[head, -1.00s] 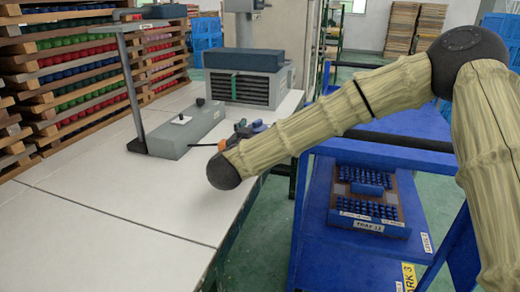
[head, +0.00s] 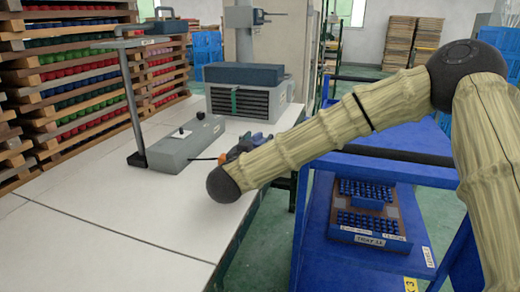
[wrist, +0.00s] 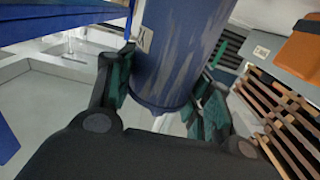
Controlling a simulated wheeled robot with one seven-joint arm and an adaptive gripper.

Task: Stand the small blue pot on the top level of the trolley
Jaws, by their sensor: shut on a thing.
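The small blue pot is a blue, scuffed cylinder that fills the middle of the wrist view (wrist: 182,50). My gripper (wrist: 165,92) is shut on it, with green finger pads on either side. In the head view my gripper (head: 250,143) is mostly hidden behind my arm, above the right edge of the white table; a bit of blue shows there, but I cannot tell whether it is the pot. The blue trolley (head: 400,142) stands right of the table. My arm crosses in front of its top level and hides part of it.
A tray of small blue pieces (head: 342,235) sits on the trolley's lower level. The white table (head: 110,215) has a clear front. A grey box unit (head: 185,145), a lamp-like stand (head: 133,100) and a slatted grey machine (head: 260,95) stand further back. Racks of coloured pieces line the left.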

